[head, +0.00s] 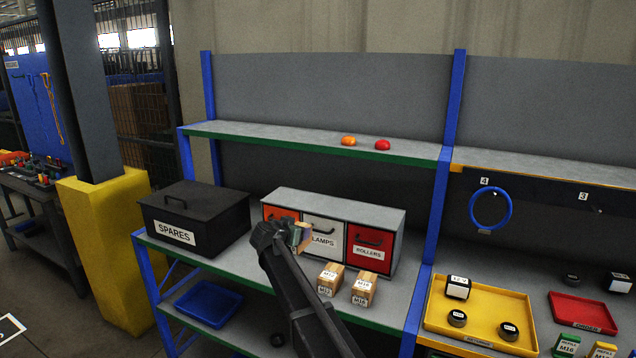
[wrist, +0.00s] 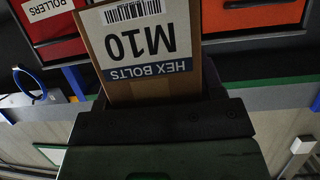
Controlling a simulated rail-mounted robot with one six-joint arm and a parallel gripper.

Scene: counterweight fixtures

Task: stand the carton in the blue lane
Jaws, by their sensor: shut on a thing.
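My gripper (head: 292,236) is shut on a brown carton (head: 305,239), held in front of the three-drawer cabinet and above the counter. In the wrist view the carton (wrist: 135,45) fills the top middle between the fingers. Its white and blue label reads "M10" and "HEX BOLTS", upside down in that view. The gripper body (wrist: 160,130) hides the carton's lower part there. Two similar small cartons, one (head: 331,279) and another (head: 364,288), stand on the counter right of my gripper. I cannot make out a blue lane in either view.
The drawer cabinet (head: 405,228) stands close behind my gripper, with a black "SPARES" box (head: 195,218) to its left. A blue upright (head: 432,230) divides the bays. A yellow tray (head: 515,302) and red tray (head: 583,312) lie right. A blue tray (head: 208,304) is below.

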